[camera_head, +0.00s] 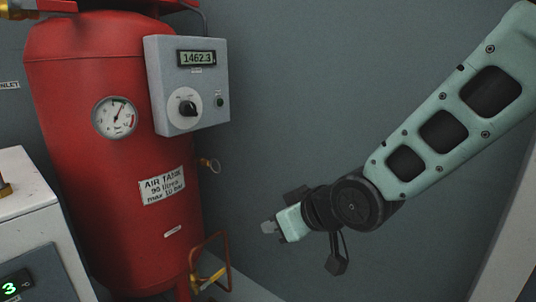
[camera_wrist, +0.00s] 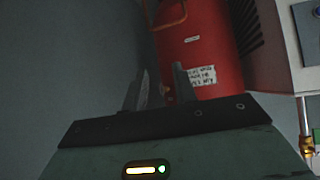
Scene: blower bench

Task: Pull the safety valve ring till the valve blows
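The red air tank (camera_head: 95,170) stands at the left in the head view. A small brass valve with a ring (camera_head: 210,165) sticks out from its right side, below the grey control box; the ring is too small to show its exact pose. My gripper (camera_head: 267,227) is to the right of the tank, lower than the ring and apart from it. In the wrist view the two fingers of my gripper (camera_wrist: 158,84) stand apart with nothing between them. The tank (camera_wrist: 205,40) shows upside down beyond them there. I cannot make out the ring in the wrist view.
A grey control box (camera_head: 187,100) reading 1462.3 and a round gauge (camera_head: 115,117) are on the tank. A white cabinet (camera_head: 28,215) stands left. The space before the grey wall is clear.

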